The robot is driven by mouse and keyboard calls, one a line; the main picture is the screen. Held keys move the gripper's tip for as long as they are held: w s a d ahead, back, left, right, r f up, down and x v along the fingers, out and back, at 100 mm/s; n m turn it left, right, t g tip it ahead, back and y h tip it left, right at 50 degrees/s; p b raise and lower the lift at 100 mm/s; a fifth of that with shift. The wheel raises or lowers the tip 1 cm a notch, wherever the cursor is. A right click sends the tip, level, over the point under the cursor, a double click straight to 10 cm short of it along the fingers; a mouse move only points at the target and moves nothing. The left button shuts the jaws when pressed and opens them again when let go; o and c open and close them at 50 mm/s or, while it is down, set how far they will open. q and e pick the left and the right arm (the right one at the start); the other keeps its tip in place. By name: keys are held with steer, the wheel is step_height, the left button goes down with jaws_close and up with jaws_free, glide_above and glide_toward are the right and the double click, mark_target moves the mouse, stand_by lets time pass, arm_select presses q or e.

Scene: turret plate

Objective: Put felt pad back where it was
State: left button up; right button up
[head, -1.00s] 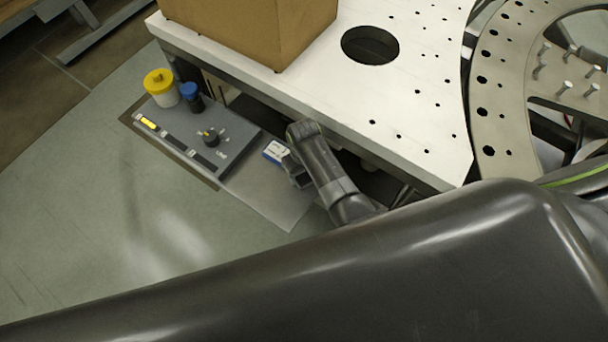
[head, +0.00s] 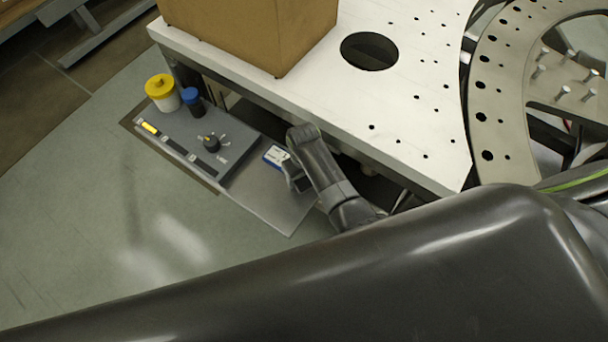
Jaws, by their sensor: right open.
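I cannot pick out a felt pad for sure in the head view. My right gripper (head: 297,181) is open beside the front edge of the white plate, low over the grey shelf. It is close to a small white and blue box (head: 276,157) on that shelf. The gripper is small and dark, and its fingertips are partly hidden by its own wrist. I cannot tell whether anything lies between or under the fingers. My left gripper is out of view.
The white plate (head: 400,120) with holes carries a cardboard box (head: 245,35). The grey shelf (head: 265,205) holds a control panel (head: 230,150) with a knob, a yellow-lidded jar (head: 162,93) and a blue-capped bottle (head: 191,98). A curved metal ring (head: 493,100) stands right. My dark arm link fills the foreground.

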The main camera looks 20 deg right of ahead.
step_height(320, 180, up, 12)
steer(key=p, duration=1)
steer(key=shift+f, duration=0.25)
steer(key=s+d+f+m, duration=0.1)
steer(key=s+d+f, duration=0.3)
steer(key=s+f, duration=0.45)
steer(key=s+d+f+m, duration=0.1)
steer(key=s+d+f, duration=0.3)
steer(key=s+f, duration=0.45)
steer(key=s+d+f, duration=0.2)
steer(key=s+d, duration=0.1)
steer(key=s, duration=0.4)
steer(key=s+d+f, duration=0.2)
steer(key=s+d, duration=0.1)
steer(key=s, duration=0.4)
steer(key=s+d+f+m+t+h, duration=0.1)
steer(key=s+d+f, duration=0.1)
steer(key=s, duration=0.5)
steer(key=shift+s+d+f, duration=0.4)
steer(key=shift+d, duration=0.25)
